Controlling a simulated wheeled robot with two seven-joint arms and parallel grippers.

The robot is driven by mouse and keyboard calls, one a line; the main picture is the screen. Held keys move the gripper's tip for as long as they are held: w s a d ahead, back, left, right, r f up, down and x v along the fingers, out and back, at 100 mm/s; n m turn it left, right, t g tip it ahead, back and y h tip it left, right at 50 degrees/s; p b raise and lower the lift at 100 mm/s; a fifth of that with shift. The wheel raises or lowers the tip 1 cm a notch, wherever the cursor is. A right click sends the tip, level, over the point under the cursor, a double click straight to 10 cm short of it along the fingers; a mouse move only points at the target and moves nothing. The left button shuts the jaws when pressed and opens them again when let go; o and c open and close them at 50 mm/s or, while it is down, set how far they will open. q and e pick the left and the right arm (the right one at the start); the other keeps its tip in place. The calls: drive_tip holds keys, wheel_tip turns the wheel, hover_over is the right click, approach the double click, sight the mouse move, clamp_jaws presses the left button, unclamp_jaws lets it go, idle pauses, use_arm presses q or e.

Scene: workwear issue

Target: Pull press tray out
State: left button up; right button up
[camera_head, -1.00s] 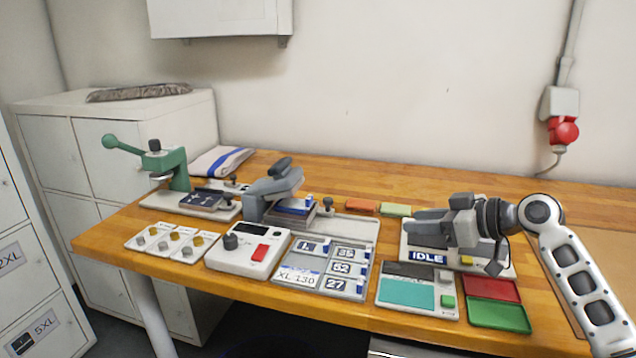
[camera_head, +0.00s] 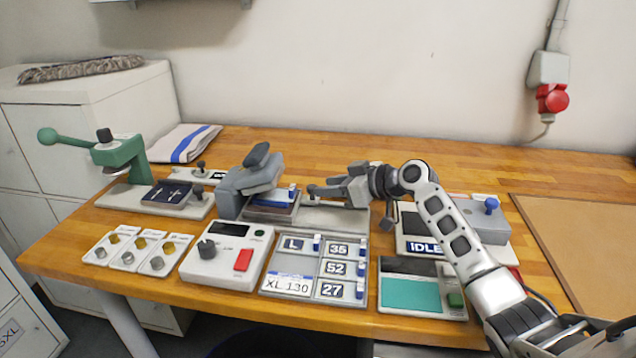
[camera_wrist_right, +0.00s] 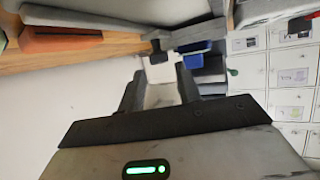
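The grey press (camera_head: 250,182) stands mid-table with its upper part over a tray (camera_head: 272,214). A dark folded garment with a blue top (camera_head: 270,197) lies in the tray, partly under the press. A small dark knob (camera_head: 312,191) stands at the tray's right side. My right gripper (camera_head: 328,190) reaches in from the right, close beside the knob. In the wrist view my right gripper (camera_wrist_right: 160,82) shows its two fingers apart, with the dark knob (camera_wrist_right: 155,46) just beyond them. Whether they touch it is unclear. My left gripper is out of view.
A green press (camera_head: 120,152) stands at left. In front are a control box (camera_head: 222,262), a size-label tray (camera_head: 315,290) and a teal pad (camera_head: 410,294). The IDLE unit (camera_head: 412,222) is partly behind my right arm. Bare table lies along the back.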

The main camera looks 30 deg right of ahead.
sight(313, 187)
drive_tip(key=x, duration=0.3)
drive_tip(key=shift+w+a+f, duration=0.1)
drive_tip(key=shift+w, duration=0.1)
drive_tip(key=shift+w+a+f, duration=0.1)
drive_tip(key=shift+w, duration=0.05)
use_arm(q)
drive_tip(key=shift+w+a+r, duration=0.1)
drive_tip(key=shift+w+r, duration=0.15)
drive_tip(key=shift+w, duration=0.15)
